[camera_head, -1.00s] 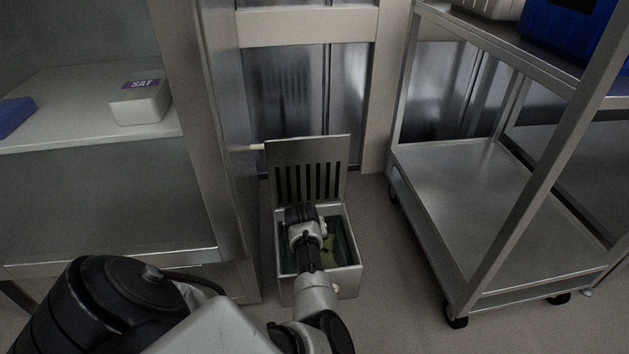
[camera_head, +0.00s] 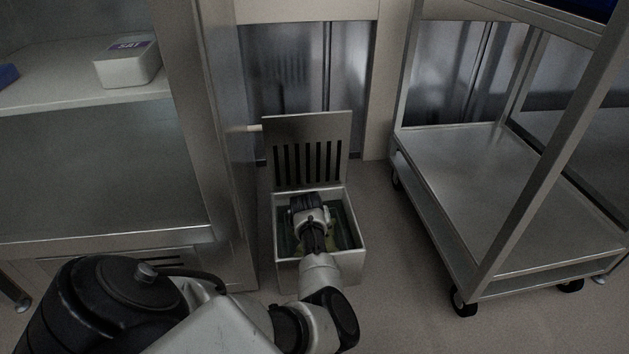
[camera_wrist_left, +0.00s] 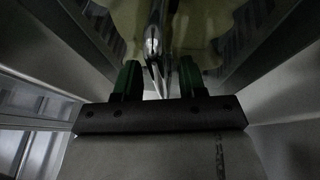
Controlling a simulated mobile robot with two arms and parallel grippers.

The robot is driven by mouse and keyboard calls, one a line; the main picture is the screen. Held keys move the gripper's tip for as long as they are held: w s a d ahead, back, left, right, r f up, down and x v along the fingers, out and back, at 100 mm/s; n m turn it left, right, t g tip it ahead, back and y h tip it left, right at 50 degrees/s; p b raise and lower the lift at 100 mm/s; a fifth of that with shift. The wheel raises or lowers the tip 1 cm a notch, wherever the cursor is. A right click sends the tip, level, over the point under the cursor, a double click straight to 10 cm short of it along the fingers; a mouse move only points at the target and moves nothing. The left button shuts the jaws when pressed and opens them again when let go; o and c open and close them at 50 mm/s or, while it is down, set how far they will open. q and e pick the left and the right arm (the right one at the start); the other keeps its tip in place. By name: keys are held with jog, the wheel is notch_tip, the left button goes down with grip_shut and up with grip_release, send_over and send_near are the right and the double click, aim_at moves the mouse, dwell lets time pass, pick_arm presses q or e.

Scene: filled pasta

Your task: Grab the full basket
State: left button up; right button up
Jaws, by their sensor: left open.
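A grey metal box (camera_head: 288,272) stands on the floor with its slotted lid (camera_head: 307,150) raised at the back. Dark green and yellowish contents (camera_head: 341,234) show inside; a basket cannot be made out clearly, as my arm hides the middle. My left gripper reaches down into the box, its fingertips hidden in the head view. In the left wrist view, the gripper's two green-black fingers (camera_wrist_left: 160,80) are apart. A thin shiny metal piece (camera_wrist_left: 153,42) shows between or just beyond them, in front of a pale yellowish mass (camera_wrist_left: 200,25). My right gripper is not in view.
A steel wheeled cart (camera_head: 480,190) stands to the right of the box. A cabinet (camera_head: 110,170) with a white tub (camera_head: 128,66) on its shelf is close on the left. Floor (camera_head: 395,270) is free between box and cart.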

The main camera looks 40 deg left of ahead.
pick_arm(q)
grip_shut()
jog(key=shift+r, duration=0.1)
dwell(1.2)
